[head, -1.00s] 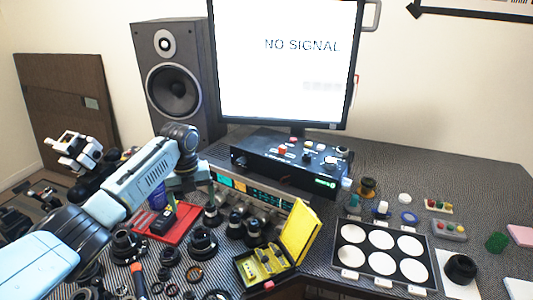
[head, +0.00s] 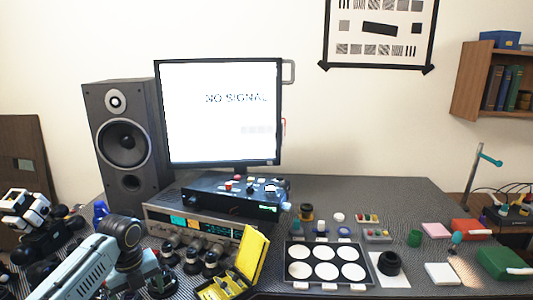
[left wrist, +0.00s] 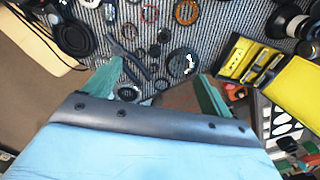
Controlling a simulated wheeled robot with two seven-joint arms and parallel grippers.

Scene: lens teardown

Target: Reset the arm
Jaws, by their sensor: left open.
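My left arm (head: 88,268) comes in at the lower left of the head view, its dark joint bent above the front of the bench. In the left wrist view my left gripper (left wrist: 160,86) has its two green fingers spread wide, with nothing between them but the bench top and small parts beyond. In the head view its fingertips cannot be made out. My right gripper is in neither view.
Lens rings (left wrist: 187,12) lie below the left gripper, with a yellow case (head: 253,252) beside them. Behind stand an instrument (head: 190,222), a monitor (head: 222,135) and a speaker (head: 125,140). A tray of white discs (head: 287,250) stands to the right.

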